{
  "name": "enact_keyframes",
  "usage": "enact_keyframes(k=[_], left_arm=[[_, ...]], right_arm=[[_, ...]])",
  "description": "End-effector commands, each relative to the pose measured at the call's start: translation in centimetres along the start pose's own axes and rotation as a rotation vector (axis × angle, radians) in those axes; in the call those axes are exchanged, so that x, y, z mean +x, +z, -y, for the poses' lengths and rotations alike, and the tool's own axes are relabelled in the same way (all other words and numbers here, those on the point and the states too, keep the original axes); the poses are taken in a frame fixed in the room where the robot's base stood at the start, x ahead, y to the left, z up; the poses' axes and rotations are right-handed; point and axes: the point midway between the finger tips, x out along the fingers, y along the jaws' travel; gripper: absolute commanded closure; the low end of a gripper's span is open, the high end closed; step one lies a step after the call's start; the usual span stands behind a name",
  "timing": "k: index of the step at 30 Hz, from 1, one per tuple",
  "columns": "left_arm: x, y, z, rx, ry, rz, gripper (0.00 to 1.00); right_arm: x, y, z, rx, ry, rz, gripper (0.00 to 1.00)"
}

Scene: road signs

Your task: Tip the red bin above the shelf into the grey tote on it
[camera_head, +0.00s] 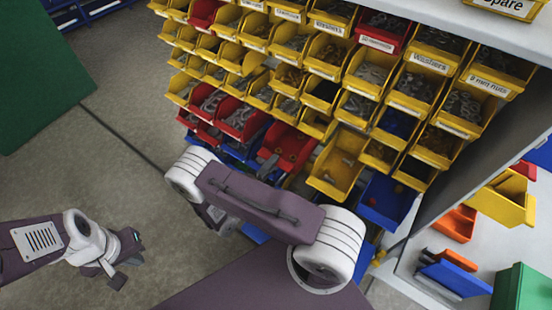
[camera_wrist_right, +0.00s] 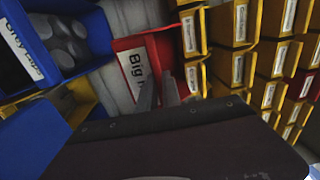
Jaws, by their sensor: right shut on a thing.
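The red bin (camera_head: 289,143) sits among the low bins of the rack in the head view, tilted forward, with a few dark pieces inside. In the right wrist view the red bin (camera_wrist_right: 135,62) shows a white label starting with "Big". My right gripper (camera_wrist_right: 158,88) is shut on the red bin at its labelled front; in the head view my arm partly hides it. My left gripper (camera_head: 128,262) is open and empty over the floor at the lower left. I cannot make out the grey tote in either view.
A grey bench (camera_head: 400,285) with loose bins is at right.

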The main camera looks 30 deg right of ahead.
Motion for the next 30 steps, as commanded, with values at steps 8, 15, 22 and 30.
enact_keyframes(k=[8,15,22,30], left_arm=[[0.2,0.0,0.0,0.0,0.0,0.0,1.0],[0.5,0.1,0.0,0.0,0.0,0.0,1.0],[0.8,0.1,0.0,0.0,0.0,0.0,1.0],[0.8,0.1,0.0,0.0,0.0,0.0,1.0]], right_arm=[[-3.5,0.1,0.2,0.001,-0.003,0.003,1.0],[-6.5,0.1,0.3,0.001,-0.003,0.003,1.0],[-9.0,0.0,0.4,0.002,-0.003,0.0,1.0],[-9.6,0.0,0.5,0.0,-0.003,-0.001,1.0]])
